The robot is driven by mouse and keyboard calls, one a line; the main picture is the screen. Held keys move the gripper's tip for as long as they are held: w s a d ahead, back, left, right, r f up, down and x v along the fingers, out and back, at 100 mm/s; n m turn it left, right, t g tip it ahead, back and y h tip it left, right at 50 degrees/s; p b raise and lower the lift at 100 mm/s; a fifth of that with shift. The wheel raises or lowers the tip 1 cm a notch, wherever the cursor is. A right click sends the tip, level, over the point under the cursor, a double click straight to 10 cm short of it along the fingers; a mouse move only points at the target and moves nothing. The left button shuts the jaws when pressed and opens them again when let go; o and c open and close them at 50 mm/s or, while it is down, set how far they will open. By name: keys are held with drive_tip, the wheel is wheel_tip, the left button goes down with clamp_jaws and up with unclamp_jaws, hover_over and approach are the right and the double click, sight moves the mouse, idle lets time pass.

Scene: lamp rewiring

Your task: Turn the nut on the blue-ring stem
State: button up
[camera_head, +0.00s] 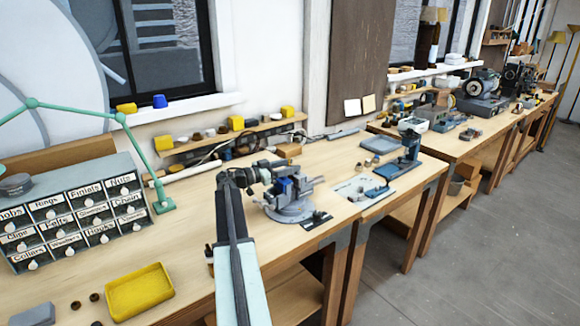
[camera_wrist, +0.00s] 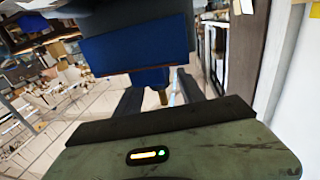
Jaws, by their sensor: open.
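My gripper (camera_head: 238,178) is at the left side of the bench vise (camera_head: 290,203) in the head view. A small blue part (camera_head: 285,186) shows at the top of the vise. In the wrist view my two fingers are apart, with a blue block (camera_wrist: 135,48) above them. A short brass-coloured stem end (camera_wrist: 163,97) shows below the block, between the fingers and nearer the right one. I cannot tell whether a finger touches it. No separate nut or blue ring can be made out; the nut is too small or hidden.
The vise stands on the wooden workbench (camera_head: 205,265). A labelled drawer cabinet (camera_head: 75,215) and a yellow tray (camera_head: 140,290) are at left. A blue-grey stand (camera_head: 410,150) is to the right of the vise.

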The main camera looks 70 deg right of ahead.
drive_tip(key=v, duration=0.7)
drive_tip(key=shift+w+a, duration=0.25)
drive_tip(key=shift+a, duration=0.05)
drive_tip(key=shift+r, duration=0.1)
